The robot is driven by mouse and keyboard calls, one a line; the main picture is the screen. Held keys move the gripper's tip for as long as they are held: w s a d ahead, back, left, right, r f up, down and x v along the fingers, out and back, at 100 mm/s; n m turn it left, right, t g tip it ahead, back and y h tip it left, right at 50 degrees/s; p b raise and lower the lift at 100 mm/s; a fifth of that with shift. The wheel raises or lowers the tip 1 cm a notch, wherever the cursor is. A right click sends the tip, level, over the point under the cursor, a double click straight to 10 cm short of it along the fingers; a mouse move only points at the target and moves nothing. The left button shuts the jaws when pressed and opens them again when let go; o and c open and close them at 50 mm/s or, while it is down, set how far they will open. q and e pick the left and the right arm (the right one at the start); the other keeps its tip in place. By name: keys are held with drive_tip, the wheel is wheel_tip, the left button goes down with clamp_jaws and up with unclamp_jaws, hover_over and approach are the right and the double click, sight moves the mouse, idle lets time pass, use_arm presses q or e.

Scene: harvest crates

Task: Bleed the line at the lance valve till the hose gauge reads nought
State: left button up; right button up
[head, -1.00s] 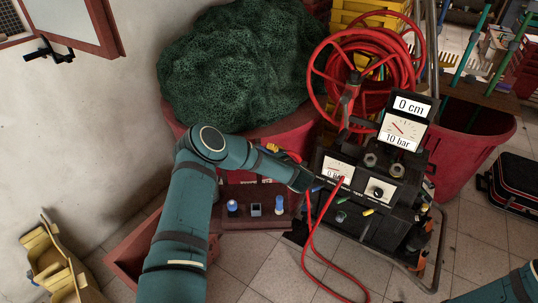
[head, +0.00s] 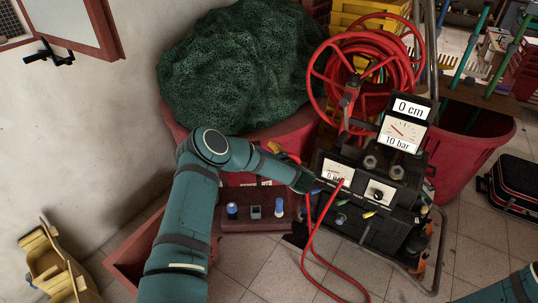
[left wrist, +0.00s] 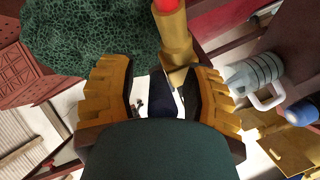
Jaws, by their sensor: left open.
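My left gripper (head: 300,178) reaches in front of a black pump unit (head: 375,228). In the left wrist view its yellow-padded fingers (left wrist: 160,100) are spread apart. A brass-coloured fitting with a red end (left wrist: 175,45) stands at the gap, close to the right finger; I cannot tell whether they touch, or whether it is the lance valve. The unit carries a dial marked 10 bar (head: 403,131), a 0 cm display (head: 409,108) and a lower dial (head: 336,171), whose reading is too small to tell. A red hose (head: 318,240) hangs in front. My right gripper is out of view.
A red hose reel (head: 365,65) stands behind the unit. Green netting (head: 240,65) fills a red tub (head: 283,132). A low brown shelf (head: 255,224) holds small blue-topped items. A black case (head: 513,183) lies at the right.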

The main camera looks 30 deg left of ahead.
use_arm(q)
drive_tip(key=v, duration=1.2)
drive_tip(key=shift+c, duration=0.4)
